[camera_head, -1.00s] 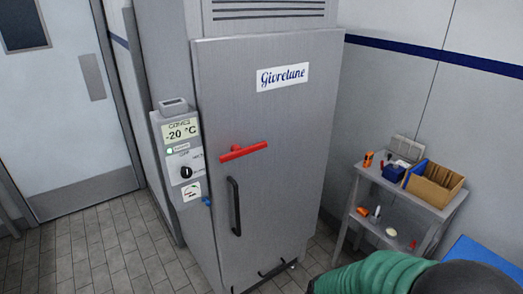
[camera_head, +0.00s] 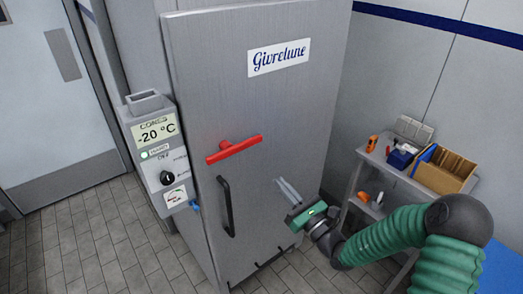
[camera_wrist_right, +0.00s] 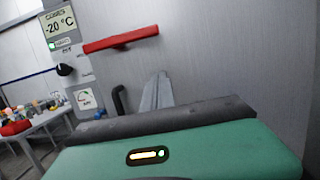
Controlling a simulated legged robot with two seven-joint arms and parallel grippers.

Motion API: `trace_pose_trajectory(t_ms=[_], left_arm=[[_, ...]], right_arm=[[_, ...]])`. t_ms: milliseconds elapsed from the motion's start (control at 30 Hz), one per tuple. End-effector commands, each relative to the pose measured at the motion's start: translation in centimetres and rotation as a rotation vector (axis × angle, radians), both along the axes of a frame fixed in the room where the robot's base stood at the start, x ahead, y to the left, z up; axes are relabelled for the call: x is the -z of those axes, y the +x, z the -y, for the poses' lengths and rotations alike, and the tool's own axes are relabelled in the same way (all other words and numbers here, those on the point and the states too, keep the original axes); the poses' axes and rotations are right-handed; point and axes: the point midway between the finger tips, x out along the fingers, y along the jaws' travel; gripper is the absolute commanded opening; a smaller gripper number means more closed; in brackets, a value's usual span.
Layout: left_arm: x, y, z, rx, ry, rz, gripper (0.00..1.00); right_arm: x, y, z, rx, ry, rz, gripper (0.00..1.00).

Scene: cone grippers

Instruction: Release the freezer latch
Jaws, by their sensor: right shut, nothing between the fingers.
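The grey freezer door (camera_head: 270,110) fills the middle of the head view and looks shut. Its red latch handle (camera_head: 233,148) lies nearly level on the door, tilted slightly up to the right. The red latch also shows at upper left in the right wrist view (camera_wrist_right: 121,39). A black pull handle (camera_head: 227,206) stands upright below it. My right gripper (camera_head: 288,190) is in front of the door, below and right of the latch. Its fingers (camera_wrist_right: 157,92) are together and empty, apart from the latch. My left gripper is not in view.
A control box (camera_head: 160,155) reading -20 °C is left of the door. A small shelf (camera_head: 380,160) at right holds a cardboard box (camera_head: 444,170) and small items. A blue surface (camera_head: 500,268) is at lower right. Tiled floor is free at left.

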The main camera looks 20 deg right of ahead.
Motion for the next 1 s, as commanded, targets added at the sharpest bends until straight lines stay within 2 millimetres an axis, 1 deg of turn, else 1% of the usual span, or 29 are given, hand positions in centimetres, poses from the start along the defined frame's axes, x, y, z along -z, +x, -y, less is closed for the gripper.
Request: trace_pose_trajectory(t_ms=[200,333,467,700,767,800,833,900,1000], left_arm=[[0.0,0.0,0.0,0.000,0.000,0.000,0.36],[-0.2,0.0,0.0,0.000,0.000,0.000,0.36],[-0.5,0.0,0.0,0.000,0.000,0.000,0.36],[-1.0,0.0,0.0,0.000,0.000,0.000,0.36],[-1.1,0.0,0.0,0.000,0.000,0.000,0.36],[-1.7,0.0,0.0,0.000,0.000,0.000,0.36],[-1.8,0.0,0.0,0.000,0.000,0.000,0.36],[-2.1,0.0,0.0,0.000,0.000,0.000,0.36],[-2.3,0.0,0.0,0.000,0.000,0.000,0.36]], right_arm=[[0.1,0.2,-0.1,-0.003,-0.001,-0.002,0.00],[-0.2,1.4,-0.5,-0.005,-0.002,-0.002,0.00],[-0.9,3.6,-1.4,-0.007,-0.002,-0.001,0.00],[-2.2,8.4,-3.2,-0.007,-0.003,-0.001,0.00],[-2.5,9.5,-3.6,-0.007,-0.001,-0.002,0.00],[-3.8,9.4,-3.4,-0.004,-0.003,0.000,0.00],[-4.3,9.3,-3.4,-0.004,-0.004,-0.001,0.00],[-5.3,9.2,-3.4,-0.004,-0.004,-0.001,0.00],[-6.1,9.2,-3.4,-0.005,-0.003,-0.002,0.00]])
